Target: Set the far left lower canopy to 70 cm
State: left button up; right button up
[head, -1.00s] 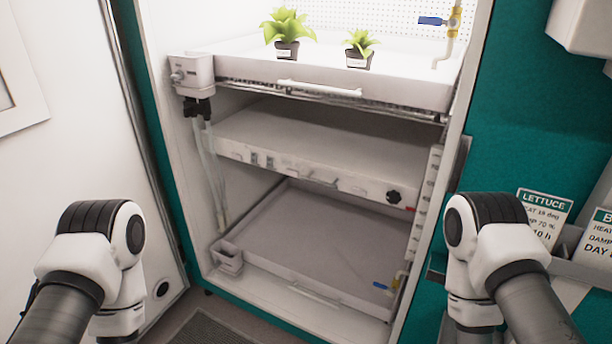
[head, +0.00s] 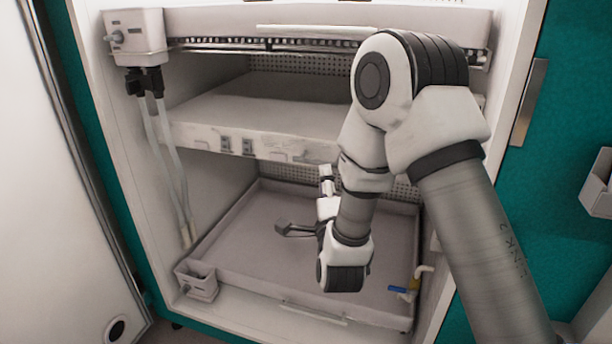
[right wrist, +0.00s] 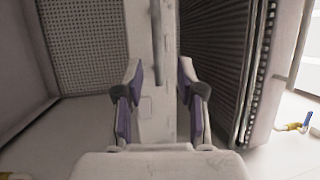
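The lower canopy (head: 240,141) is a wide, pale panel across the middle of the open chamber, with small switches on its front left. My right arm covers its right part, so the dark knob seen there earlier is hidden. My left gripper is out of view.
An upper tray (head: 215,25) is above the canopy and a lower tray (head: 240,215) below it. A blue-handled valve (head: 402,290) is at the lower tray's right. A box with hoses (head: 135,38) hangs at upper left. The open door (head: 60,200) stands at left.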

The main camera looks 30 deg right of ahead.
aim_at(319, 162)
jog(key=x, duration=0.7)
jog(key=shift+w+a+f, duration=0.1)
jog(key=shift+w+a, duration=0.05)
jog(key=shift+a, duration=0.05)
jog(key=shift+w, duration=0.2)
grip_shut()
